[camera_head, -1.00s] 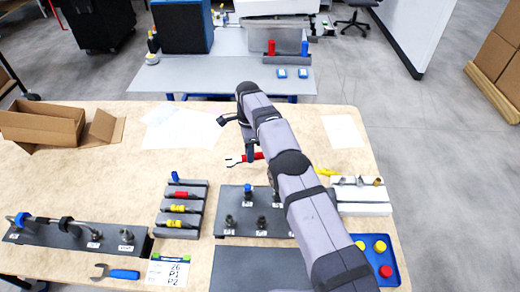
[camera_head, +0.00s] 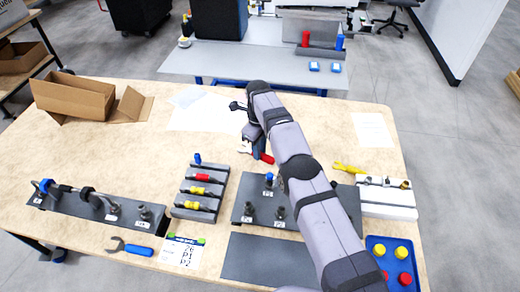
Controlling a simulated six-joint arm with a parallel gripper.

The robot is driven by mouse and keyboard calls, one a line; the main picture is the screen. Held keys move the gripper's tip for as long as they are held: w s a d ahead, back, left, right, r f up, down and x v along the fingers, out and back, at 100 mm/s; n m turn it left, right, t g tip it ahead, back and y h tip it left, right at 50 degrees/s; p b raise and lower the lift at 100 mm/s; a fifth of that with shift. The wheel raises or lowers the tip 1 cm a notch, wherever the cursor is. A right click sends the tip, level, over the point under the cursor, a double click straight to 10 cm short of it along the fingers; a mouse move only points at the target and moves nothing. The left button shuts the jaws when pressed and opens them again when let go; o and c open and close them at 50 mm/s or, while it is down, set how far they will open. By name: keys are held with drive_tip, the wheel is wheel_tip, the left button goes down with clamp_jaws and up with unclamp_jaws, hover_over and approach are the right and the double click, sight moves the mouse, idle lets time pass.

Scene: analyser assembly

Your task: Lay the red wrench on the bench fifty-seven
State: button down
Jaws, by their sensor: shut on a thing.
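The red wrench (camera_head: 266,158) is near the middle of the beige workbench (camera_head: 330,125), with its red handle to the right of my gripper and its pale open end to the left. My gripper (camera_head: 257,148) is shut on the wrench, and the dark jaws hide its middle. I cannot tell whether the wrench touches the bench top or is slightly above it. I see no number fifty-seven on any bench. A grey-blue bench (camera_head: 215,68) stands behind, across a gap of floor.
A rack of coloured-handled tools (camera_head: 201,190), a dark fixture plate (camera_head: 245,212) and a white block (camera_head: 388,200) stand in front. A blue-handled wrench (camera_head: 138,250) lies front left. An open cardboard box (camera_head: 75,97) is back left. The far bench has bare room at left.

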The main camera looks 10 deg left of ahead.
drive_tip(key=shift+f+b, duration=2.35)
drive_tip(key=shift+f, duration=0.6)
drive_tip(key=shift+f+b, duration=0.35)
drive_tip(key=c, duration=1.5)
unclamp_jaws()
drive_tip(key=shift+r, duration=0.1)
drive_tip(key=shift+s+r+p, duration=0.1)
drive_tip(key=shift+r+p, duration=0.5)
drive_tip(key=shift+r, duration=3)
